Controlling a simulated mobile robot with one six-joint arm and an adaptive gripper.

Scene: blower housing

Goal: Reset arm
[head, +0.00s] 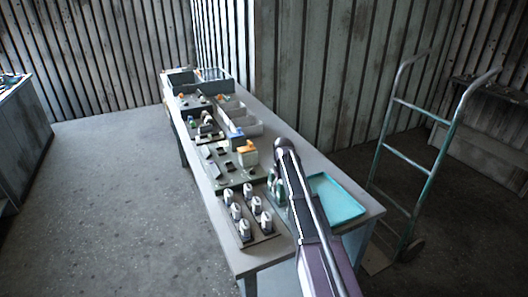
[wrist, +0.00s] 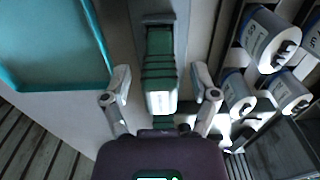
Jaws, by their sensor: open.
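My arm reaches over the near end of the long workbench (head: 228,252) in the head view, and its end hides most of my gripper there. In the wrist view my gripper (wrist: 162,78) is open, with its two fingers spread apart. A dark green object with a pale lower end (wrist: 160,55) lies in the picture between the fingers. The fingers show gaps on both sides of it, and I cannot tell how far below them it is.
A teal tray (head: 337,198) lies right of my arm, and several white cylinders (head: 245,229) stand in a holder to its left. Grey bins (head: 240,122) and small parts fill the bench farther back. A hand truck (head: 405,158) stands right of the bench. The floor at left is clear.

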